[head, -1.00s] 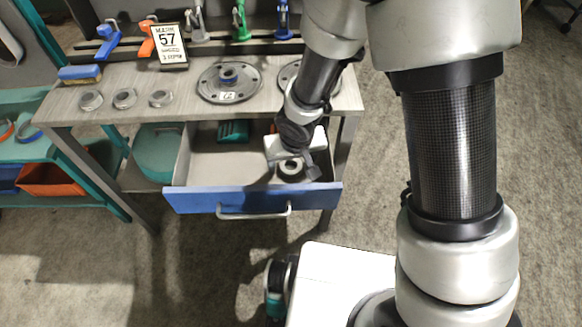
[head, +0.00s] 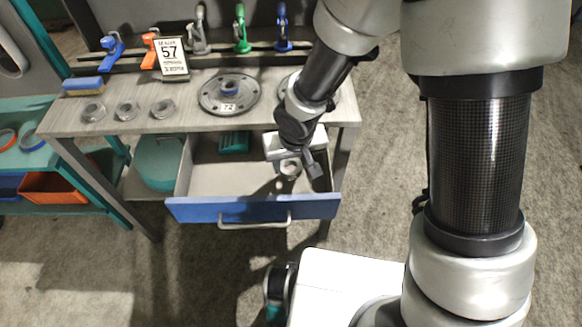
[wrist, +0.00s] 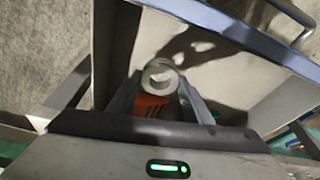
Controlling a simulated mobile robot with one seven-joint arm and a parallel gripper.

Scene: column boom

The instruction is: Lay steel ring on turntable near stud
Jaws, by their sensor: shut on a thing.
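A steel ring (head: 290,168) is between the fingertips of my gripper (head: 300,167), over the open drawer (head: 226,180). In the wrist view the pale ring (wrist: 160,75) sits at the tips of my gripper (wrist: 163,88), which is shut on it.
Three similar grey rings (head: 127,109) lie along the bench's left front. The drawer's blue front (head: 250,207) juts out. An orange thing (wrist: 150,106) shows beyond my fingers.

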